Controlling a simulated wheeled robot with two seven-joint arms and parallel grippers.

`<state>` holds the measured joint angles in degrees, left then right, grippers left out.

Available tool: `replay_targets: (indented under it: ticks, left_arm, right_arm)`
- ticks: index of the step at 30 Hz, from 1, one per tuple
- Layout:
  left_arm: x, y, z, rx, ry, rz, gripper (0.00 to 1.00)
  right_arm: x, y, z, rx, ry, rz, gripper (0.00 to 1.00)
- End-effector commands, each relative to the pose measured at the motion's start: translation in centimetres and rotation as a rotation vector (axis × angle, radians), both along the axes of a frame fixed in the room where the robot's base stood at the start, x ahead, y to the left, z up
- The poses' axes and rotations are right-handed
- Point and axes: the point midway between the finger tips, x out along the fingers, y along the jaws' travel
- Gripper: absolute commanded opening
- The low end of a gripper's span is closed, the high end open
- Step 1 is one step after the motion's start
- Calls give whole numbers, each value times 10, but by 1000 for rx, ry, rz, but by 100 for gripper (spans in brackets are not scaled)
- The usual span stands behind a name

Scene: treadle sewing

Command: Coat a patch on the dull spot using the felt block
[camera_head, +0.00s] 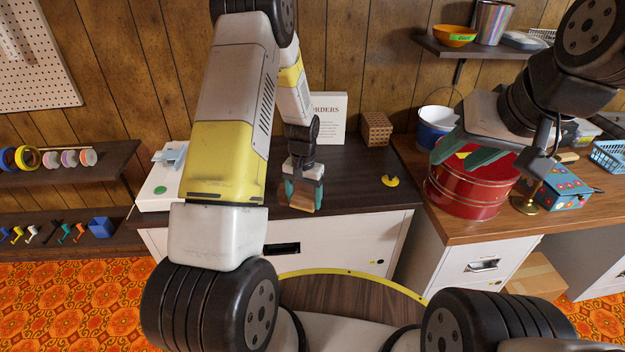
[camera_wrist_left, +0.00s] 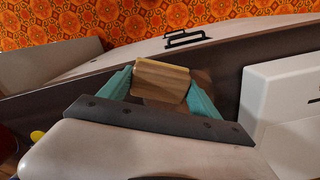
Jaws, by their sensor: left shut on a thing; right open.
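My left gripper (camera_head: 304,187) is over the dark tabletop (camera_head: 345,183), pointing down. Its teal fingers are shut on a tan, wood-coloured block (camera_head: 303,200), which I take to be the felt block. In the left wrist view the block (camera_wrist_left: 161,78) sits between the fingertips. Its lower face is at or just above the tabletop; I cannot tell if it touches. I cannot make out the dull spot; the block and gripper may hide it. My right gripper (camera_head: 466,150) is open, above the red drum, with nothing between its fingers.
A white device (camera_head: 160,190) stands left on the dark tabletop. An orders sign (camera_head: 328,115), a perforated brown block (camera_head: 376,129) and a small yellow piece (camera_head: 390,181) are at the back and right. The red drum (camera_head: 468,188) and a blue box (camera_head: 560,188) occupy the wooden counter.

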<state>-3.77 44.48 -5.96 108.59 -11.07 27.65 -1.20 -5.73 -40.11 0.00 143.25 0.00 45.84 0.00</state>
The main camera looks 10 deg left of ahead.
Motion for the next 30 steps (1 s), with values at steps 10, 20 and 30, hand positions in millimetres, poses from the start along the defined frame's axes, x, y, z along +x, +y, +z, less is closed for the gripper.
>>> replay_targets:
  ticks: [10,20,30]
  left_arm:
    - [3,-1,42,-1,-5,0,34]
    - [3,-2,72,-1,-6,1,34]
    - [3,-2,82,-1,-3,1,34]
  right_arm:
    - [0,0,0,0,0,0,42]
    - [0,0,0,0,0,0,42]
    - [0,0,0,0,0,0,42]
